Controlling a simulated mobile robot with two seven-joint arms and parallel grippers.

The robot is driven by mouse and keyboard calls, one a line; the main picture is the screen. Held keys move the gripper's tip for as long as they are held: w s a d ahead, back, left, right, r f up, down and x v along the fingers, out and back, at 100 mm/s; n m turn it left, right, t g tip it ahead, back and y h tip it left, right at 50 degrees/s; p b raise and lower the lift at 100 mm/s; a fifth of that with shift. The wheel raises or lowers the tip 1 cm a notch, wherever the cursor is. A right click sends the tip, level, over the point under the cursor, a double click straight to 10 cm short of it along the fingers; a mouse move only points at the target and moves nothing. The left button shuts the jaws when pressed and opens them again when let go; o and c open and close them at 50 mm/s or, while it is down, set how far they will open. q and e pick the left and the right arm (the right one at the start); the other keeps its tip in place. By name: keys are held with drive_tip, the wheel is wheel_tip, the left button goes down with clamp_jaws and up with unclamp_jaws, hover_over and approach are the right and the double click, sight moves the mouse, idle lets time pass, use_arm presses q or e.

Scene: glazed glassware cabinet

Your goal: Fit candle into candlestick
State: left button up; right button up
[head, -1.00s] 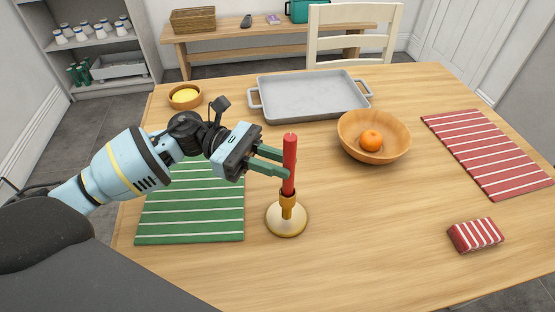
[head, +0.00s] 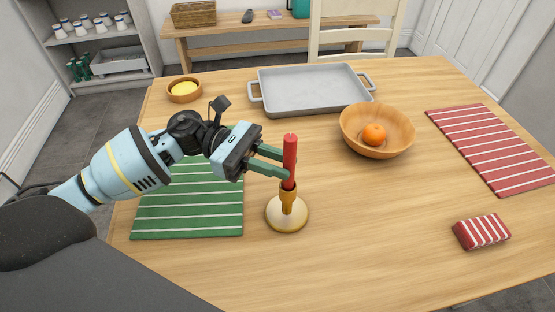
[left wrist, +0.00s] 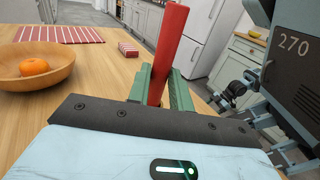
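The red candle (head: 289,158) stands upright, with its lower end at the cup of the brass candlestick (head: 287,213). The candlestick has a round pale base and stands on the table. How deep the candle sits in the cup is hidden. My left gripper (head: 279,166) comes in from the left and is shut on the candle, above the cup. In the left wrist view the candle (left wrist: 167,52) leans across the picture between the two green fingers (left wrist: 162,88). My right gripper does not show clearly in either view.
A green striped mat (head: 190,212) lies under my left arm. A grey tray (head: 312,106), a wooden bowl (head: 392,146) with an orange (head: 374,134), and a small yellow-filled bowl (head: 185,98) stand behind. A folded red napkin (head: 482,232) and red mat (head: 490,150) lie right. The front table area is clear.

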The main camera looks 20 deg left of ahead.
use_arm(q)
drive_tip(key=o, duration=0.4)
drive_tip(key=shift+o, duration=0.2)
drive_tip(key=a+b, duration=0.1)
drive_tip(key=a, duration=0.6)
drive_tip(key=shift+a+b, duration=0.4)
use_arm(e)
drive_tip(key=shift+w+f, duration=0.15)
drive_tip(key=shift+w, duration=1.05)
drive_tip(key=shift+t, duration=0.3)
